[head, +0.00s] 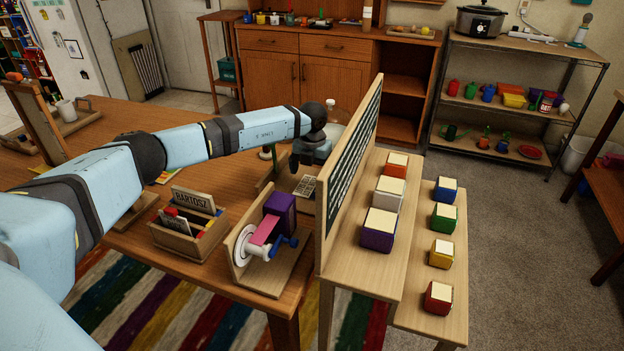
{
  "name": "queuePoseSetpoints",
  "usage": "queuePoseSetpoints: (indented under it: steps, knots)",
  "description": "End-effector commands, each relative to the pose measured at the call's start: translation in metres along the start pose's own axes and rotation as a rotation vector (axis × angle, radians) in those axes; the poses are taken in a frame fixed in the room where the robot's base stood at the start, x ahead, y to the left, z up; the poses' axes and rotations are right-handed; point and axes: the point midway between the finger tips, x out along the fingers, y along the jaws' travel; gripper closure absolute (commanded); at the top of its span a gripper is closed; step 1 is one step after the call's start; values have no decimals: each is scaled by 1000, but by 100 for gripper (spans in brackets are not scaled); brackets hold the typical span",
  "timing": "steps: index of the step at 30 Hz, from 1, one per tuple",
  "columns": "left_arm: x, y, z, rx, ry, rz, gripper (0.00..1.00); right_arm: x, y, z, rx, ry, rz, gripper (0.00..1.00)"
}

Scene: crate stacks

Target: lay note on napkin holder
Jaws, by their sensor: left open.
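My left arm reaches across the wooden table, and its gripper (308,163) points down near the left side of the upright dark board. The gripper is open. A small printed paper (305,187), which may be the note, lies on the table just below the gripper; whether the fingers touch it cannot be told. A green upright piece (267,170) stands left of the gripper and may be the napkin holder; it is small and partly hidden by my arm. My right gripper is not in view.
A wooden box with a card reading BARTOSZ (193,199) and a wooden stand with a purple block (280,211) sit at the table's front. The tall dark board (352,150) rises close right of the gripper. Stepped shelves (400,255) with colored cubes lie beyond.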

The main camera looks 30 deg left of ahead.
Motion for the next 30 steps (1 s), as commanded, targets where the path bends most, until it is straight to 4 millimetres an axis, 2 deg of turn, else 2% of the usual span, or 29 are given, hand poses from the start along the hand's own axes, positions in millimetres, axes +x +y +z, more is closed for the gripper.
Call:
queuePoseSetpoints:
  steps: [1, 6, 12, 17, 30]
  knots:
    - [-16, 0, 1, 0, -4, 0, 0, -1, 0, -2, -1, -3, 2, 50]
    - [-50, 0, 1, -1, -3, 0, 0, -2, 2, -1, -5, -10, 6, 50]
    - [-74, 0, 0, 0, -1, 0, 0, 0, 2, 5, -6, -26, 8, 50]
    - [-80, 0, 0, 0, -1, 0, 0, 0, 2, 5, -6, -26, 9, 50]
    - [-80, 0, 0, -1, 0, 1, 0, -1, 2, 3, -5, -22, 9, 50]
